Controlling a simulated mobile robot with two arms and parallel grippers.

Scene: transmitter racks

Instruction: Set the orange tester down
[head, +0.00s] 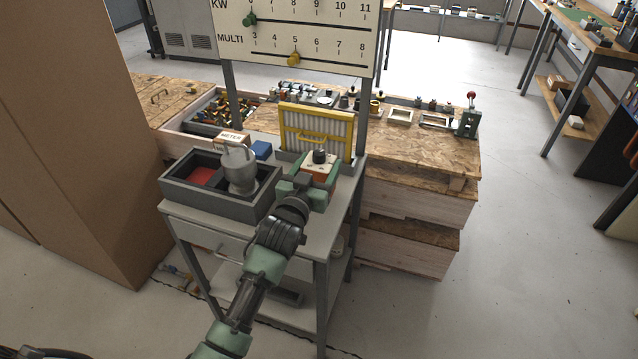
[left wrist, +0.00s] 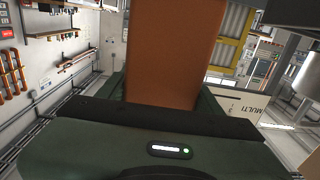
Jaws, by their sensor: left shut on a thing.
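The orange tester (head: 319,170) has a pale top with a dark knob. My left gripper (head: 313,181) is shut on it, at the right part of the grey cart's top (head: 290,209). In the left wrist view the tester's orange side (left wrist: 172,55) stands large between the jaws. I cannot tell whether its underside touches the cart, because the gripper and wrist hide it. My right gripper is not in view.
A dark divided tray (head: 222,208) with a red piece and a grey jug (head: 240,170) stands left of the gripper. Behind are a blue block (head: 262,149), a METER box (head: 232,138) and a yellow-framed filter (head: 318,131). A cardboard-brown panel (head: 80,130) is at left.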

